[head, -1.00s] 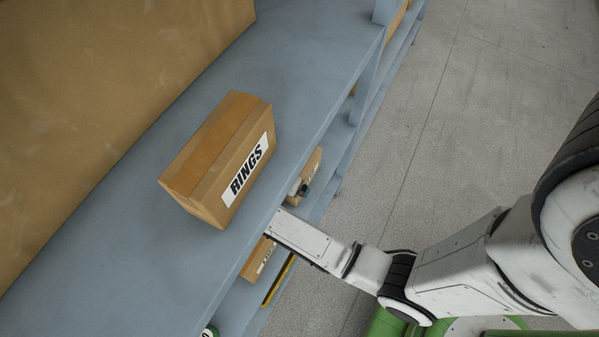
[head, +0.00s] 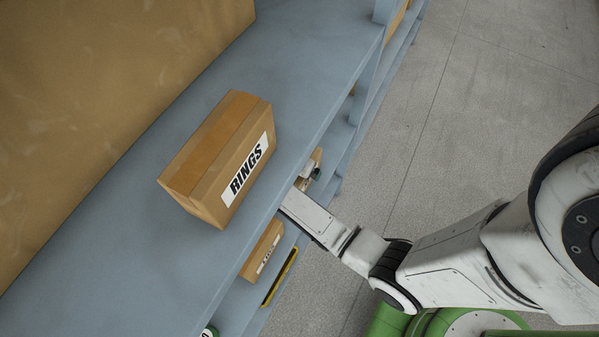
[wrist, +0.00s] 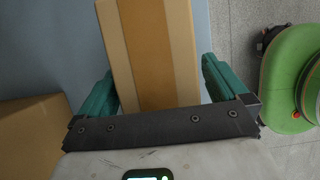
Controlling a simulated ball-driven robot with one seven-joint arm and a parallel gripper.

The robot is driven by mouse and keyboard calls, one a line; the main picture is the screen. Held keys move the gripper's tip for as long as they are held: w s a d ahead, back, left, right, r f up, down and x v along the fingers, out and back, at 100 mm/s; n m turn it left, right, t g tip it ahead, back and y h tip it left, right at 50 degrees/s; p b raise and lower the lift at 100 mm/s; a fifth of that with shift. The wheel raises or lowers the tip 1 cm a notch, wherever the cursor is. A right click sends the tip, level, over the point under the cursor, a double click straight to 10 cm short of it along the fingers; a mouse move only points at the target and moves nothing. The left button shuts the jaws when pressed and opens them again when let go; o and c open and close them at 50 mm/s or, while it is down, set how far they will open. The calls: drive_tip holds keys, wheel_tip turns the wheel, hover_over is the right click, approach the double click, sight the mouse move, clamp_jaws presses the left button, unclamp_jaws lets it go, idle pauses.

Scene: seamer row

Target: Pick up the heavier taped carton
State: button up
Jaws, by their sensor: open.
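A brown carton with a darker tape strip (wrist: 150,45) lies between the fingers of my gripper (wrist: 158,68) in the wrist view. The teal fingers are open, one on each side, with a narrow gap at least on the right. In the head view my gripper (head: 310,173) reaches in below the upper shelf, and this carton (head: 317,156) shows only partly behind it. A second labelled carton (head: 262,250) sits on the lower shelf, nearer the bottom of the picture. A taped carton labelled RINGS (head: 215,155) stands on the upper shelf. Their weights cannot be told by sight.
The blue-grey upper shelf (head: 310,60) overhangs my gripper. A very large brown box (head: 90,90) fills the upper left. Another carton surface (wrist: 30,135) shows at lower left in the wrist view. A yellow-edged dark item (head: 280,277) lies on the lower shelf. Grey floor is clear at right.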

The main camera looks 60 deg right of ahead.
drive_tip(key=shift+f, duration=0.25)
idle(0.6)
drive_tip(key=shift+r, duration=0.1)
drive_tip(key=c, duration=1.7)
